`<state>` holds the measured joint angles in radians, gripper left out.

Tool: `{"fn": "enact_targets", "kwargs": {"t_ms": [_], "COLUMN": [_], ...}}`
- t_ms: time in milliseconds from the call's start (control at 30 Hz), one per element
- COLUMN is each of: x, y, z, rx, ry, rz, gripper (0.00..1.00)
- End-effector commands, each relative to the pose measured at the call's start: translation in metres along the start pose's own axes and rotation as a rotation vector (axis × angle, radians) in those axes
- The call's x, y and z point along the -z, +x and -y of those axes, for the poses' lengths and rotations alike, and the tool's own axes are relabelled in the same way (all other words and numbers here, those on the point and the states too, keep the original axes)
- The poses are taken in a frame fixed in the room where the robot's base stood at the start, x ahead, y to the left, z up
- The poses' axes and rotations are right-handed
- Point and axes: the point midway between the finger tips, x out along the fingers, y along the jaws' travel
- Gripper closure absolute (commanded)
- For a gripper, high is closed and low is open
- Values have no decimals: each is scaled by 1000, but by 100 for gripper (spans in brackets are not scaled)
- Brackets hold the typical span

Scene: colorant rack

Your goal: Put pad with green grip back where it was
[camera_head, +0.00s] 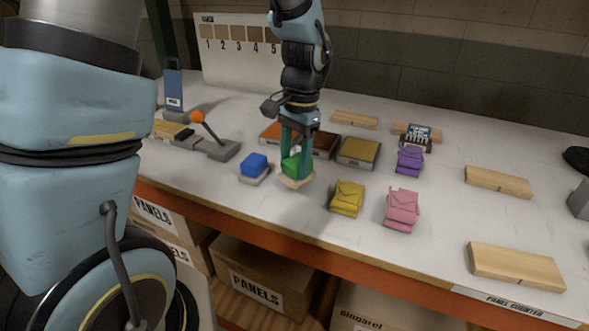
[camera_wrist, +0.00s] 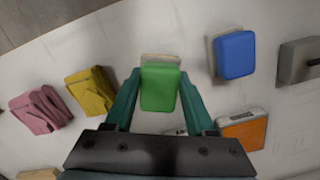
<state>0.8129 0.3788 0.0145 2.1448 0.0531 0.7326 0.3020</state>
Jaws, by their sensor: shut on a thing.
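The pad with the green grip (camera_head: 291,167) is between the fingers of my gripper (camera_head: 297,155), which is shut on its green grip. In the wrist view the green grip (camera_wrist: 160,88) fills the space between the fingers, and a pale pad edge shows behind it. The pad is at or just above the table, near its front edge; I cannot tell if it touches. The pad with the blue grip (camera_head: 254,165) sits just left of it, and also shows in the wrist view (camera_wrist: 236,55).
A yellow folded cloth (camera_head: 347,198) and a pink one (camera_head: 402,209) lie to the right, with a purple one (camera_head: 410,158) behind. Colorant trays, one with ochre (camera_head: 358,151), stand behind my gripper. A lever with an orange knob (camera_head: 198,117) stands left. Wooden blocks (camera_head: 515,266) lie far right.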

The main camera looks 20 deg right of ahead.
Motion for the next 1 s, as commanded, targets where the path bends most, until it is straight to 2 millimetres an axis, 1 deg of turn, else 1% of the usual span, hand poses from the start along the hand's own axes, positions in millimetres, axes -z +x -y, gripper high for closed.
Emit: {"fn": "enact_targets", "kwargs": {"t_ms": [100,200,467,600,633,867,1000], "x": [1,2,3,3,3,3,3], "y": [17,25,27,31,30,29,29], "z": [0,0,0,0,0,0,0], "rx": [-2,-1,0,-1,0,0,0], "ry": [0,0,0,0,0,0,0], "rz": [5,3,1,1,1,1,1], "gripper": [97,97,97,97,42,16,15]}}
